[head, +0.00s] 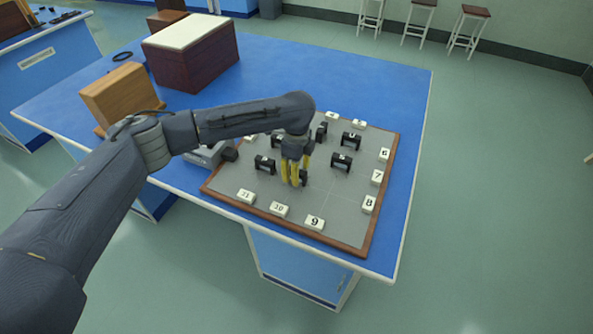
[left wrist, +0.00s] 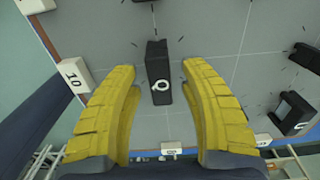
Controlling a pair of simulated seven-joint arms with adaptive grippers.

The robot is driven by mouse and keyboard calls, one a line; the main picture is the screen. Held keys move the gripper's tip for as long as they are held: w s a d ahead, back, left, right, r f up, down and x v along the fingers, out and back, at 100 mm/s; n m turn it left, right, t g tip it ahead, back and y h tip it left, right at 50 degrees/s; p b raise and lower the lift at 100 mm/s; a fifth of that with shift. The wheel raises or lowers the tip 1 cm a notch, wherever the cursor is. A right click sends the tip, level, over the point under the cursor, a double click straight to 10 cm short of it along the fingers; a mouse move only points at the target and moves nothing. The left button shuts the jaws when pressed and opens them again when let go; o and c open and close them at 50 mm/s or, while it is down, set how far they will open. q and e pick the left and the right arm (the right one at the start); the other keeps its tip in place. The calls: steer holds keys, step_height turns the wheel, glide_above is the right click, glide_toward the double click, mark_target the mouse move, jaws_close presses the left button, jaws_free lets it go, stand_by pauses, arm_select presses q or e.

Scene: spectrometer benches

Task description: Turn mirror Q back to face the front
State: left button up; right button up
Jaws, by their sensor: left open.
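Mirror Q (left wrist: 157,57) is a narrow black block with a white Q on top. In the left wrist view it stands between my two yellow fingers, with visible gaps on both sides. In the head view mirror Q (head: 304,177) is partly hidden behind the fingers, and its facing is hard to make out. My left gripper (head: 293,183) points down over the board, open and holding nothing. My right gripper is not in view.
The grey board (head: 335,205) has a wooden rim and white number tiles along its edges, including tile 9 (head: 315,223). Other black mirrors stand nearby, one to the left (head: 265,164) and one to the right (head: 341,161). A grey device (head: 203,157) sits at the board's left edge.

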arm_select(q)
step_height(320, 180, up, 12)
stand_by(0.7)
stand_by(0.4)
